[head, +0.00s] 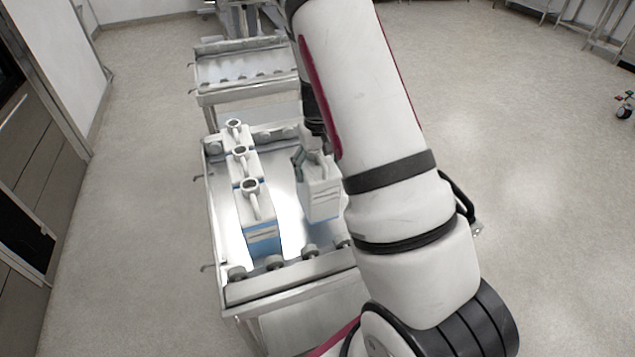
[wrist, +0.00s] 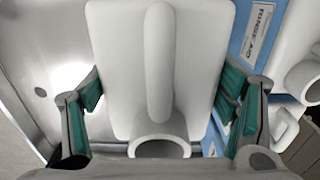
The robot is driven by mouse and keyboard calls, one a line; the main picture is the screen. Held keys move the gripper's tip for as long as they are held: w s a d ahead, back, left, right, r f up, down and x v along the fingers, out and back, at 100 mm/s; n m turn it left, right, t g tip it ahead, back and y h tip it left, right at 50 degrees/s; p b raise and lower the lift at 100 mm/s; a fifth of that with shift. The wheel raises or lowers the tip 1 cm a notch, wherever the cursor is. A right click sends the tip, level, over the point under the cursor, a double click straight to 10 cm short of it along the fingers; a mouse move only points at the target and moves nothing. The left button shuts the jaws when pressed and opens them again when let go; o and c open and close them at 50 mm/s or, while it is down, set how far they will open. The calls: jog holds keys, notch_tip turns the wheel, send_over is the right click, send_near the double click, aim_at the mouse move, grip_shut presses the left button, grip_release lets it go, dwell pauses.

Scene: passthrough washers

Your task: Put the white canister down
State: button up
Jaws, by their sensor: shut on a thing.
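The white canister (head: 320,195) with a blue lower part is in my gripper (head: 308,155), at the right side of the metal cart. In the wrist view it (wrist: 116,75) fills the middle, its handle running down the picture to a round spout at the bottom. The fingers of my gripper (wrist: 162,90) are on either side of it, shut on it. It looks upright. I cannot tell whether its base touches the cart bed. My arm covers the area to its right in the head view.
Three similar canisters, front one (head: 262,228), stand in a row on the left of the cart (head: 272,287). Bare bed lies between them and the held canister. Rollers line the cart's front edge. Another roller table (head: 245,68) stands behind.

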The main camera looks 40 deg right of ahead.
jog(key=shift+f, duration=2.8)
jog(key=o, duration=1.9)
